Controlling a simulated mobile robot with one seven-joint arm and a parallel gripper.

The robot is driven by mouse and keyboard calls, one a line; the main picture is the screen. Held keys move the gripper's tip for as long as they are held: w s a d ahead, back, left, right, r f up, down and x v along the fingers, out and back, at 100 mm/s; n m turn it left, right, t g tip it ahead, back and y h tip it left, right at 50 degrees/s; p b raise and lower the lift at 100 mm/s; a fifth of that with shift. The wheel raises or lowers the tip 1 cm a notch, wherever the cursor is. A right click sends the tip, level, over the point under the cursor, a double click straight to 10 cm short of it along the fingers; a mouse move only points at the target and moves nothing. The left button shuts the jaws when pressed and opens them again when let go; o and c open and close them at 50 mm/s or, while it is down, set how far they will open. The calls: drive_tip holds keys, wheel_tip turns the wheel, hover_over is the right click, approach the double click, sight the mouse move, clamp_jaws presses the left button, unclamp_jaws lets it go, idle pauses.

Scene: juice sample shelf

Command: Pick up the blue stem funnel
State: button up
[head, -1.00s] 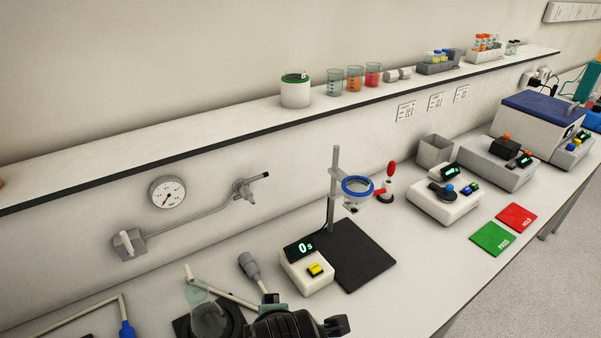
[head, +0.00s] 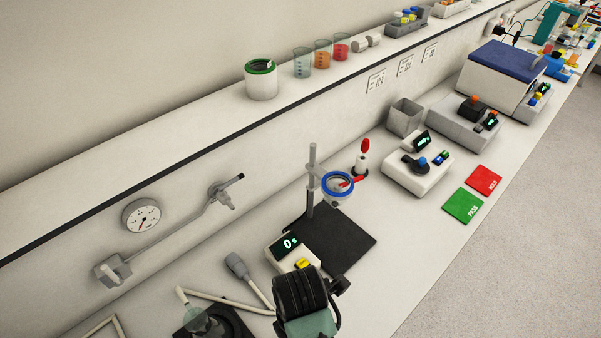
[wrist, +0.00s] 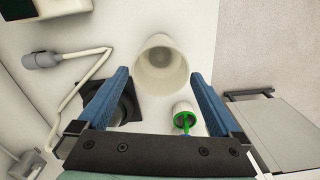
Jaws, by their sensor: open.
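In the head view a blue ring (head: 338,186) is held on the upright post of a stand (head: 311,180) above a black base plate. I cannot tell whether this ring is the rim of the blue stem funnel; no blue stem shows clearly. In the wrist view my gripper (wrist: 158,76) is open, its two blue fingers apart with nothing held. An open cream cup (wrist: 161,66) lies in view between and beyond the fingertips. My gripper's fingers do not show in the head view.
A timer (head: 289,246) sits by the stand's base. A grey-headed rod (wrist: 42,56) and a white cup with a green piece (wrist: 184,117) show in the wrist view. A pressure gauge (head: 141,216) is on the wall. Green (head: 463,206) and red pads lie on the right bench.

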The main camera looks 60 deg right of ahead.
drive_tip(key=shift+f+p, duration=0.9)
drive_tip(key=shift+f, duration=2.9)
drive_tip(key=shift+c, duration=0.3)
drive_tip(key=c, duration=1)
drive_tip(key=shift+r, duration=0.1)
